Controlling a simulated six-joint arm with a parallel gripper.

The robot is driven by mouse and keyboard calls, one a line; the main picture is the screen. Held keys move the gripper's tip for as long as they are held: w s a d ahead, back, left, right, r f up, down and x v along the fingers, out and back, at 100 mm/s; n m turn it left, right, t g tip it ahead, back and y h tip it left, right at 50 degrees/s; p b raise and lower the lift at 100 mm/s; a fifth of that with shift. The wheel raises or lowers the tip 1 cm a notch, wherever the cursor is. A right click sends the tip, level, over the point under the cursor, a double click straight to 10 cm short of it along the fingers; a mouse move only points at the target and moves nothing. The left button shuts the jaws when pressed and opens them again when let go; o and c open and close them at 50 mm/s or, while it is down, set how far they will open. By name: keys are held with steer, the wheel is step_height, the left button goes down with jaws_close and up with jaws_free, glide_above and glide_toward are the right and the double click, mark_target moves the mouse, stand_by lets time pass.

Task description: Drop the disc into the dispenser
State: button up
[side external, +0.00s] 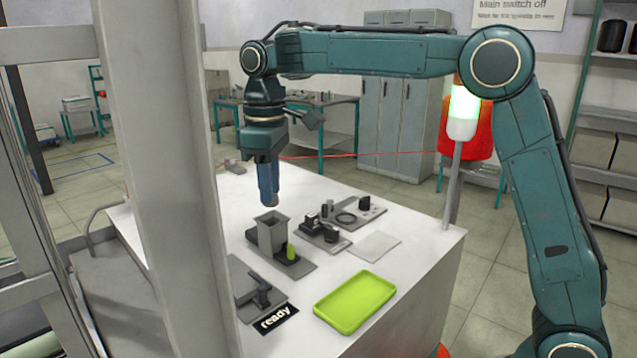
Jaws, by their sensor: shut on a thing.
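My gripper (268,196) points straight down, a little above the grey box-shaped dispenser (271,236). The dispenser has an open square top and stands on a dark plate on the white table. The gripper is clear of the dispenser's rim and looks closed. The disc cannot be made out in this view; whatever sits between the fingertips is too small and dark to tell. A green piece (290,252) stands at the dispenser's right front.
A lime green tray (355,301) lies at the table's front, beside a black "ready" sign (275,319) and a dark fixture (258,292). Plates with small dark parts (325,233) lie right of the dispenser. A pale square plate (371,246) is bare. A grey post (165,150) blocks the left.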

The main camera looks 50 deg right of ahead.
steer(key=shift+f, duration=1.05)
steer(key=shift+f, duration=0.55)
stand_by(1.6)
steer(key=o, duration=0.8)
steer(key=shift+o, duration=0.2)
steer(key=shift+r, duration=0.1)
steer(key=shift+r, duration=3.4)
steer(key=shift+d, duration=0.1)
